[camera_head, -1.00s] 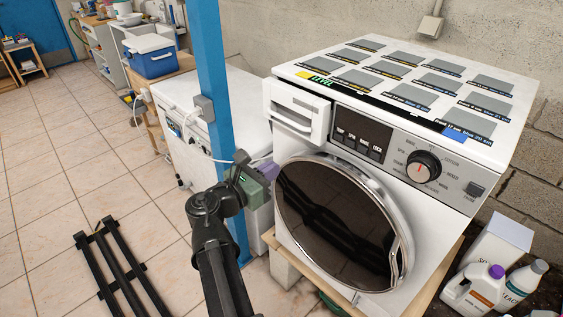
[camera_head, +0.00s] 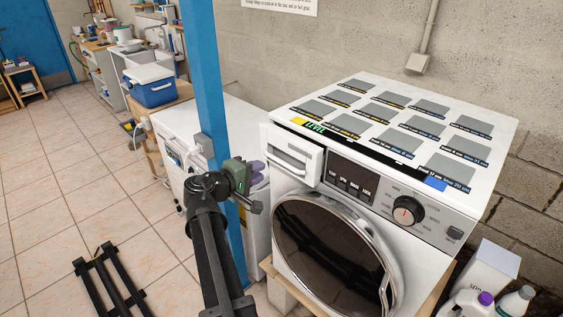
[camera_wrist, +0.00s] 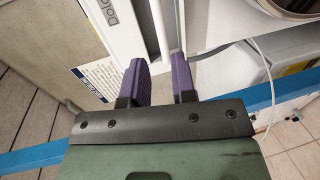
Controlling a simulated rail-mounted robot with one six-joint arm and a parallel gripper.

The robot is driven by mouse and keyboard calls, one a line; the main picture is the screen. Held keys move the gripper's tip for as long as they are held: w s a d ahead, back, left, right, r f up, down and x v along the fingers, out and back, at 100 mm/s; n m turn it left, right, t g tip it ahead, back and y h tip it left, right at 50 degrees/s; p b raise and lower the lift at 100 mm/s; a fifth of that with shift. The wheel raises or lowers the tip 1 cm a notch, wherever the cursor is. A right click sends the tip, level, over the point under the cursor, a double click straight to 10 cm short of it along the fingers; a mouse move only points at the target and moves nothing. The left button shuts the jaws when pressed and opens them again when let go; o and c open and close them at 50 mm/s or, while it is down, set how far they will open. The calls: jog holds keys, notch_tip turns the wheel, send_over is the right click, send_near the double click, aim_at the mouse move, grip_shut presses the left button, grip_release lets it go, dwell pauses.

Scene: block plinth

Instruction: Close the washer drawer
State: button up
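The white washer (camera_head: 337,166) stands at the right in the head view. Its detergent drawer (camera_head: 293,157), at the upper left of the front, sticks out from the panel. My gripper (camera_head: 258,172), green with purple fingers, is just left of the drawer and slightly lower in the picture. Contact cannot be told. In the wrist view, the two purple fingers (camera_wrist: 160,82) stand apart with a gap and nothing clearly held between them. White panels and edges lie beyond the fingertips; which belong to the drawer is unclear.
A blue post (camera_head: 207,85) rises close to the left of my gripper. A second white appliance (camera_head: 220,120) is behind it. A round door (camera_head: 325,245) is below the drawer. Bottles (camera_head: 470,303) stand at lower right. The tiled floor at left is mostly open.

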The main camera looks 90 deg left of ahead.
aim_at(280, 162)
jog(key=b+x, duration=0.1)
jog(key=x, duration=0.9)
jog(key=shift+b, duration=0.4)
grip_shut()
